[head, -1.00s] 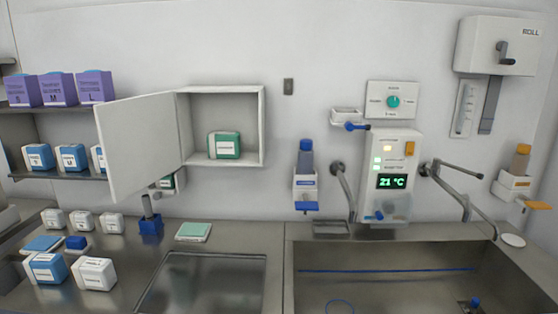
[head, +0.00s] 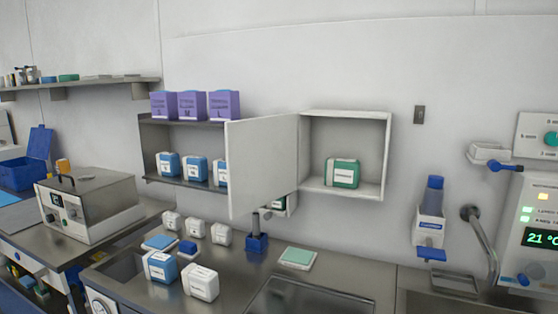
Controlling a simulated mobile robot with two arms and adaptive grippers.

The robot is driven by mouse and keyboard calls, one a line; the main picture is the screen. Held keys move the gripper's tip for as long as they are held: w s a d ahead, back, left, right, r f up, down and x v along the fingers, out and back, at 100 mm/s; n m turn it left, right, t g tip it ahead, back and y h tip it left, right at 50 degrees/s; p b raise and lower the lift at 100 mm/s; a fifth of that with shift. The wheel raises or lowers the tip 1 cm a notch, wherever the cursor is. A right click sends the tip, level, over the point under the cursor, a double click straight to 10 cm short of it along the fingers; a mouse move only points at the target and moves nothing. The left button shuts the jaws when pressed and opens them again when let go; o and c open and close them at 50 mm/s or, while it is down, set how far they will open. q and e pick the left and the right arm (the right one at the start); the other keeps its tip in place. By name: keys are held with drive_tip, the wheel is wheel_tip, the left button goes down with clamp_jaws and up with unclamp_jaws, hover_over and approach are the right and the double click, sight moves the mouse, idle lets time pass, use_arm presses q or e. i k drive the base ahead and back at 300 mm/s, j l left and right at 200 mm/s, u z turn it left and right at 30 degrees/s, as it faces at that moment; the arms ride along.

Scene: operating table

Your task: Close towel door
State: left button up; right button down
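The towel cabinet (head: 390,150) is a white box on the wall, right of the middle of the head view. Its white door (head: 262,165) is hinged on the cabinet's left side and stands wide open, swung out to the left. A green-and-white pack (head: 343,173) sits inside on the cabinet floor. The door hides part of the shelf packs behind it and part of another green pack below. Neither of my grippers shows in the head view.
A shelf unit (head: 150,150) with purple boxes (head: 192,104) and blue packs is left of the door. Below, the steel counter (head: 235,285) holds several small packs, a blue holder (head: 256,243) and a green pad (head: 297,257). A metal device (head: 90,205) stands left. Dispensers are at right.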

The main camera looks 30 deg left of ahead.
sight(260, 152)
drive_tip(key=i+j+z, duration=0.1)
drive_tip(key=j+z, duration=0.15)
drive_tip(key=j, duration=0.6)
drive_tip(key=j+z, duration=0.2)
drive_tip(key=j, duration=0.65)
drive_tip(key=j+z, duration=0.25)
drive_tip(key=j, duration=0.6)
drive_tip(key=k+j+z, duration=0.2)
drive_tip(key=j, duration=0.65)
drive_tip(key=i, duration=0.1)
